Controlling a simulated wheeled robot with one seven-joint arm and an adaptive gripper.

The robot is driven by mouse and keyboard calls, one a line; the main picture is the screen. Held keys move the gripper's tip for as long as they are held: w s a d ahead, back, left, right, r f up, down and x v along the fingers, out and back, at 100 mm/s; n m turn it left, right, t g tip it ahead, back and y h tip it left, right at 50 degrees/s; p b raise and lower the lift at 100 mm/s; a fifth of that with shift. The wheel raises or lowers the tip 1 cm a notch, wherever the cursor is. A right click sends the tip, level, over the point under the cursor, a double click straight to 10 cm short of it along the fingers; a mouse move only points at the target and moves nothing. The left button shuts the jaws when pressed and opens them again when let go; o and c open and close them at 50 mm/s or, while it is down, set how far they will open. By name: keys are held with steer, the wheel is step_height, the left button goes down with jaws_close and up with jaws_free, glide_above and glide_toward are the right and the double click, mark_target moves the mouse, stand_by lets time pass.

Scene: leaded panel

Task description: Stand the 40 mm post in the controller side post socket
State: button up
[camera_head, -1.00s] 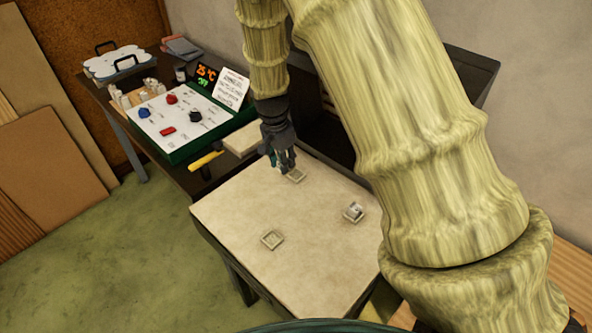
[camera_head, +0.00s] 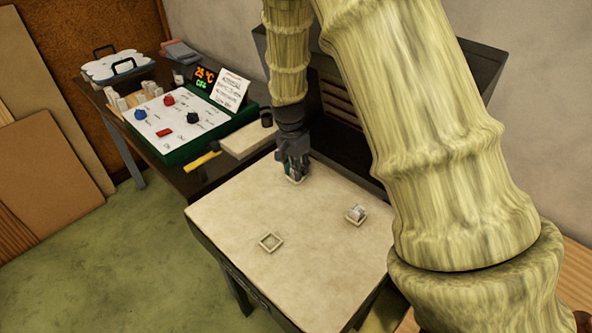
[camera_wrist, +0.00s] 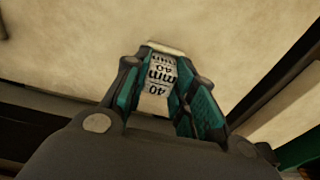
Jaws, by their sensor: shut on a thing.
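My gripper (camera_head: 292,178) is shut on the 40 mm post (camera_wrist: 160,80), a pale block with "40 mm" printed on it, seen between the teal-lined fingers in the wrist view. The gripper points down at the far part of the pale board (camera_head: 235,225), right over a square socket (camera_head: 296,181) that it mostly hides. In the wrist view a pale rim (camera_wrist: 166,46) shows at the post's far end. I cannot tell whether the post is inside the socket or just above it.
Another socket (camera_head: 355,214) at the right holds a small pale grey piece. The green controller box (camera_head: 200,150) with coloured knobs and a yellow-handled tool (camera_head: 201,161) are to the left. A dark cabinet stands behind.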

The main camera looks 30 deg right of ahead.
steer(key=o, duration=1)
steer(key=shift+o, duration=0.2)
steer(key=shift+s+a+r+b, duration=0.15)
steer(key=shift+r+b, duration=0.1)
steer(key=shift+r, duration=1)
steer(key=shift+w+a+r+b, duration=0.1)
steer(key=shift+a+r+b, duration=0.1)
steer(key=shift+r, duration=1.1)
steer(key=shift+s+a+r+b, duration=0.1)
steer(key=shift+r+b, duration=0.15)
steer(key=shift+r, duration=1)
